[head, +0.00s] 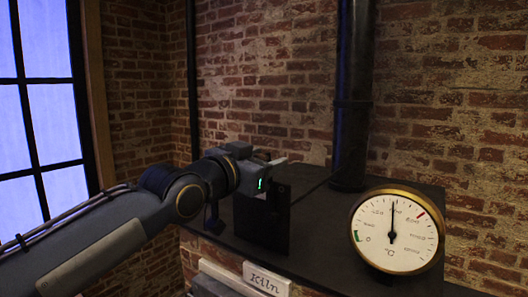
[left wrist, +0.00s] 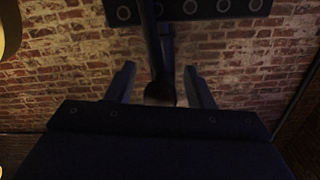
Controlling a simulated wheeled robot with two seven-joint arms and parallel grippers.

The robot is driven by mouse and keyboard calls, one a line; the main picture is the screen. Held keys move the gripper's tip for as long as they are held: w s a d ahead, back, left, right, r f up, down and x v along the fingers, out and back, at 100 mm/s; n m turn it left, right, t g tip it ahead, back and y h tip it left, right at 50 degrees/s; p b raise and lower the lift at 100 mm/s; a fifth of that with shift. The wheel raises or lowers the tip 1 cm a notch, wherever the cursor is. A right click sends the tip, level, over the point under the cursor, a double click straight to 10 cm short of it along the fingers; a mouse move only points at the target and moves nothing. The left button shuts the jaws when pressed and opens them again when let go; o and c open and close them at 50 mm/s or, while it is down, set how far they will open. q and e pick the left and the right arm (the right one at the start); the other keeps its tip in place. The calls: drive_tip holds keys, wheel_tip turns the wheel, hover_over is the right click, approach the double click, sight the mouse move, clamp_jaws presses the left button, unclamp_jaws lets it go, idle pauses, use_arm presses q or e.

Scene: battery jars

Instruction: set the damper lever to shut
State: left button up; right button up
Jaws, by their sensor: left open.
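My left gripper (head: 278,163) is at the end of the arm from the left, beside a dark upright block (head: 262,222) on the black top. In the left wrist view, its two fingers (left wrist: 161,88) are apart. A dark lever (left wrist: 160,50) runs down from the top of that view and shows between the fingers, with a gap on each side. I cannot tell how deep it sits between them. In the head view I cannot make out the lever against the dark block and gripper. My right gripper is not in view.
A brass-rimmed dial gauge (head: 397,230) stands at the right. A black pipe (head: 352,100) rises behind the black top (head: 325,215). A "Kiln" sign (head: 267,279) is at the front. In the wrist view a dark plate (left wrist: 122,22) with several round marks crosses the top.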

use_arm(q)
drive_tip(key=shift+w, duration=0.1)
clamp_jaws()
idle(0.3)
